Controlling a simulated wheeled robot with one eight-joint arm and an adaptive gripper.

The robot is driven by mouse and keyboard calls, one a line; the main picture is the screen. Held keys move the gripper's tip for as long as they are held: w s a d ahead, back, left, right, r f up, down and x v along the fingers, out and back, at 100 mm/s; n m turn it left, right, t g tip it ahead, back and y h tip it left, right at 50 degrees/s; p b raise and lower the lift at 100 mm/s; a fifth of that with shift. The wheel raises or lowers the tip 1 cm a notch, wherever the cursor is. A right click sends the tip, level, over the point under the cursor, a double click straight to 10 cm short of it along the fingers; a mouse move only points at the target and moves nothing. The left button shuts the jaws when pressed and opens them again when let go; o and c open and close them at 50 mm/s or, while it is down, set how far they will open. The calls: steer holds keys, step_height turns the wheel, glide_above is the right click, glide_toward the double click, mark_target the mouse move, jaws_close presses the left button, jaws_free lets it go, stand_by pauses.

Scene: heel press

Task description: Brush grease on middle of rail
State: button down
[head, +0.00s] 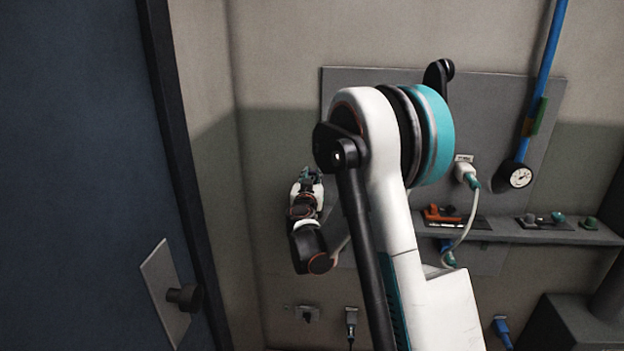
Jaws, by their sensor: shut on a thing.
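My gripper (308,180) is small and far off at the end of my arm, left of the grey wall panel. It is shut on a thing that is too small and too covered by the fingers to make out. I cannot pick out a grease brush or the rail in the head view. My own large white and teal arm link covers much of the middle of the view.
A shelf (540,236) at right holds an orange tool (440,214) and small green-topped items. A blue pipe (545,75) ends at a round gauge (519,177). A white cable hangs from a wall socket. A dark blue door (75,150) with a knob (184,297) fills the left.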

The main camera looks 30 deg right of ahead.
step_height(320, 180, up, 7)
steer(key=p, duration=0.4)
stand_by(0.7)
stand_by(0.5)
